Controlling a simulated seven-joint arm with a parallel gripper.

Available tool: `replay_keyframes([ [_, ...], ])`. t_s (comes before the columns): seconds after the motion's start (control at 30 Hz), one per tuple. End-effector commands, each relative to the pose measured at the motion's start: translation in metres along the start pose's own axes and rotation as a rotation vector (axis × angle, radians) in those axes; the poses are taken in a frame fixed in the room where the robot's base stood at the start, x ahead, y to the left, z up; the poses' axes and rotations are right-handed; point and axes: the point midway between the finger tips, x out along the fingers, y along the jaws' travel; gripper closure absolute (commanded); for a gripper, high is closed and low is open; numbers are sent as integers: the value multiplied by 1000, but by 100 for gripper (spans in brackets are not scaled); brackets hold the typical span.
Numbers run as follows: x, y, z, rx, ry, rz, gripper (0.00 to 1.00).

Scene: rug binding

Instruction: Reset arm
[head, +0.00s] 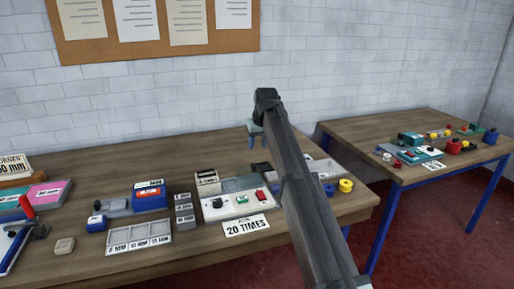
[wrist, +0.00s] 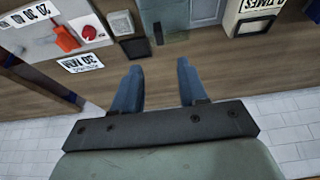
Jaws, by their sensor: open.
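My gripper (head: 256,142) is raised at the far side of the near wooden table (head: 100,262), in front of the white brick wall. My dark arm reaches up to it from the lower right. In the wrist view, my gripper (wrist: 158,66) shows two blue fingers spread apart with nothing between them. The table top and its objects lie beyond the fingertips, and the gripper is apart from them. My arm hides part of the table's right side in the head view.
A control panel (head: 226,208) with a red button stands mid-table, behind a "20 TIMES" card (head: 246,226). Blue and grey devices (head: 150,198) stand to the left. A second table (head: 350,128) with small parts stands right, across a gap.

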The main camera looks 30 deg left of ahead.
Motion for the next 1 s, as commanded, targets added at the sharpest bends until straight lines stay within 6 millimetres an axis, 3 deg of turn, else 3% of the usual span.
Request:
replay_keyframes([
  [0.53, -2, 1, 0, 1, 0, 0, 57],
  [0.63, 1, 11, 3, 15, 5, 11, 57],
  [0.77, 11, 53, 15, 72, 26, 58, 57],
  [1.0, 33, 187, 62, 248, 101, 214, 57],
])
